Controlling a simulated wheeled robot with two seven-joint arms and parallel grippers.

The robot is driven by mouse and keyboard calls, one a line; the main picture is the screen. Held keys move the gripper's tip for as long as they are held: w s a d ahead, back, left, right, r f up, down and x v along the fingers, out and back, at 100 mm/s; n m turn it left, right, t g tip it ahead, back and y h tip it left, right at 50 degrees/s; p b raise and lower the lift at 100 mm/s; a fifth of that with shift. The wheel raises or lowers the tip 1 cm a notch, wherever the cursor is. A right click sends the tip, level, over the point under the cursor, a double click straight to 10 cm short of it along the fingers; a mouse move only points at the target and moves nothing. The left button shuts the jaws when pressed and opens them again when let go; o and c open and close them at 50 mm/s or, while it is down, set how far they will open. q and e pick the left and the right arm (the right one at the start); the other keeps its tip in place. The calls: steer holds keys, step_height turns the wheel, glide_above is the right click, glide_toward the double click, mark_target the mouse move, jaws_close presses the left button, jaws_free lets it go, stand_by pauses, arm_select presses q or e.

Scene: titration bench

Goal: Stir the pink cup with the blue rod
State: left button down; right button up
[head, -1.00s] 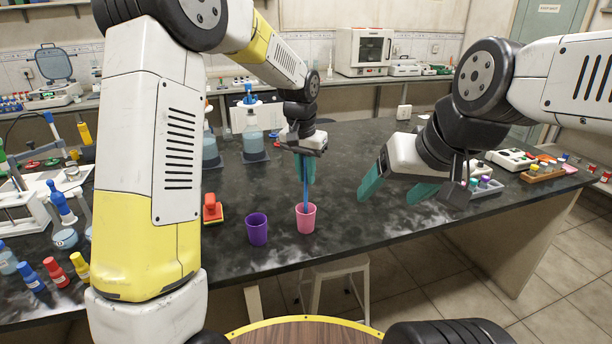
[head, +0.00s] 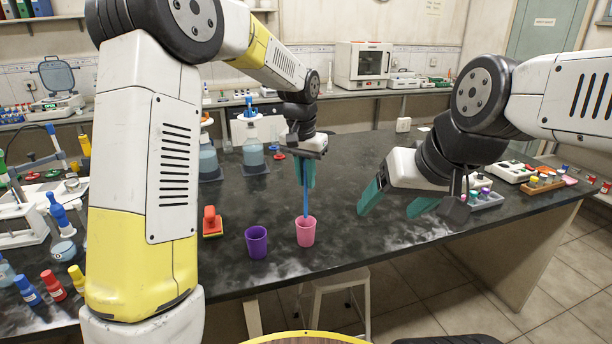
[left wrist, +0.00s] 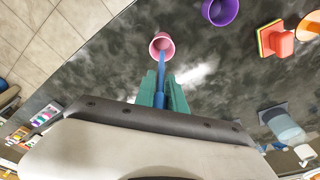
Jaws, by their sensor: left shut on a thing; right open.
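The pink cup (head: 305,233) stands upright on the dark bench near its front edge. My left gripper (head: 304,180) is above it, shut on the blue rod (head: 305,203). The rod hangs nearly upright, its lower end at the cup's mouth; how deep it reaches is hidden. In the left wrist view the rod (left wrist: 161,75) runs from between the green fingers (left wrist: 161,95) to the opening of the pink cup (left wrist: 161,46). My right gripper (head: 395,205) is open and empty, above the bench to the right of the cup.
A purple cup (head: 256,242) stands close to the left of the pink cup. A red-handled block (head: 212,222) lies further left. Blue-topped flasks (head: 253,150) stand behind. A rack of coloured caps (head: 484,198) is at the right.

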arm_select(q)
steer(key=shift+r, duration=0.15)
steer(key=shift+r, duration=2.4)
steer(key=shift+s, duration=0.1)
